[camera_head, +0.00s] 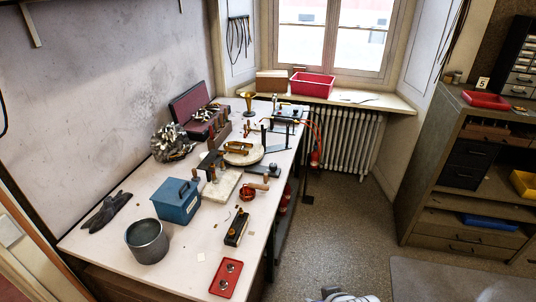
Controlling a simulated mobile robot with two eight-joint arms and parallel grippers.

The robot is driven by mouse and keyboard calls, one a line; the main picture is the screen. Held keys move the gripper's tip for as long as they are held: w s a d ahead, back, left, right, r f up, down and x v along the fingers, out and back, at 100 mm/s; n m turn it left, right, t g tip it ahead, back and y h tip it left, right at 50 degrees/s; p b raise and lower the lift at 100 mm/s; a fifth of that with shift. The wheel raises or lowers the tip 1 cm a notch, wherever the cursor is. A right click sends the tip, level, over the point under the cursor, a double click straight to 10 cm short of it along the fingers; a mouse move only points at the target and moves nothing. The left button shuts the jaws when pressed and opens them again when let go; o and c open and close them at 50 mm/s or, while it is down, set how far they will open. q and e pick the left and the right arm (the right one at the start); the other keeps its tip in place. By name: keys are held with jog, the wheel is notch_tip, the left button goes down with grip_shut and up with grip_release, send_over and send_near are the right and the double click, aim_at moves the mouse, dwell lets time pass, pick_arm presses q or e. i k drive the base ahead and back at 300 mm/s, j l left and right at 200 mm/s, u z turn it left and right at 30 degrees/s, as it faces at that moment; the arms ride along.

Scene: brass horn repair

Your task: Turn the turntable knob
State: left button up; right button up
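A round pale disc that looks like the turntable (257,156) lies flat on the long white workbench (190,263), around its middle. A brass piece with wooden-looking parts (238,148) rests on it. I cannot make out a knob on the turntable at this size. Parts of my own white and grey body show at the bottom edge, over the floor and away from the bench. Neither of my grippers' fingertips can be made out in the view.
A blue metal box (177,203), a grey pot (147,242), a red plate with two round metal pieces (226,279) and a stone slab (222,187) stand nearer on the bench. A radiator (345,138) is behind. A shelf unit (470,170) stands right. Floor between is clear.

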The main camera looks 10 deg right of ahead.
aim_at(273, 166)
jog(key=i+l+u, duration=0.15)
jog(key=i+l, duration=0.15)
jog(key=i+l+u, duration=0.15)
jog(key=i+l, duration=0.15)
jog(key=i+l+u, duration=0.15)
jog(key=l, duration=0.3)
jog(key=i+l+u, duration=0.15)
jog(key=i+l, duration=0.2)
jog(key=i+l+u, duration=0.15)
jog(key=l, duration=0.35)
jog(key=i+l+u, duration=0.1)
jog(key=l, duration=0.3)
jog(key=i+l+u, duration=0.15)
jog(key=l, duration=0.3)
